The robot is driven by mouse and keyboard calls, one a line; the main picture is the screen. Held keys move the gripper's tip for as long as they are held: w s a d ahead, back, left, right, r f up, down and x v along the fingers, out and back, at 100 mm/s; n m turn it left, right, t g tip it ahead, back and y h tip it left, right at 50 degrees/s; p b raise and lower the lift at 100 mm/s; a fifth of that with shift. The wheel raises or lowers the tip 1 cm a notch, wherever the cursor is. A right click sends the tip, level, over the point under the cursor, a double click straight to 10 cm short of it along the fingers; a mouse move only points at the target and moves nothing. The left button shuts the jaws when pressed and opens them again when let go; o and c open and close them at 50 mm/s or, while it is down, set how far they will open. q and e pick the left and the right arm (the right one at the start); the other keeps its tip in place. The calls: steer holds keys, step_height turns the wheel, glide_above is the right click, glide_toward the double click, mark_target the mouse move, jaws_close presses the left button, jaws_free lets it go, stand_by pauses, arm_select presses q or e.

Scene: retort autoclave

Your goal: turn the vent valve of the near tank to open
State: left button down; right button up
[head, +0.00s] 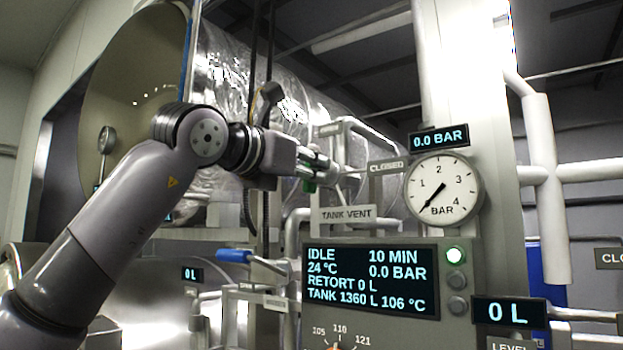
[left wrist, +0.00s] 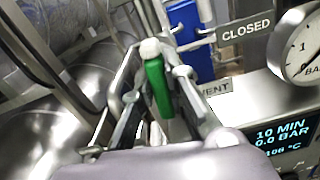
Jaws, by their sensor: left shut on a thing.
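The vent valve has a green lever handle (left wrist: 157,88), which shows between my fingers in the left wrist view. A small part of the green handle (head: 309,186) also shows at my fingertips in the head view. My left gripper (head: 318,170) is shut on this handle. A "TANK VENT" plate (head: 347,214) is just below and right of it. A "CLOSED" plate (head: 388,167) is to its right and also shows in the left wrist view (left wrist: 245,28). The fingers hide part of the valve. My right gripper is not in view.
A control panel (head: 370,281) reads idle, 0.0 bar, tank 1360 L, 106 °C. Above it are a round gauge (head: 443,188) and a 0.0 BAR display (head: 439,139). A blue-handled lever (head: 234,256) sits below my arm. White pipes (head: 542,165) run at the right.

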arm_select(q)
steer(key=shift+f+n, duration=0.15)
steer(key=shift+n, duration=0.45)
steer(key=shift+b, duration=0.3)
steer(key=c, duration=1.6)
jaws_free()
steer(key=v, duration=1.2)
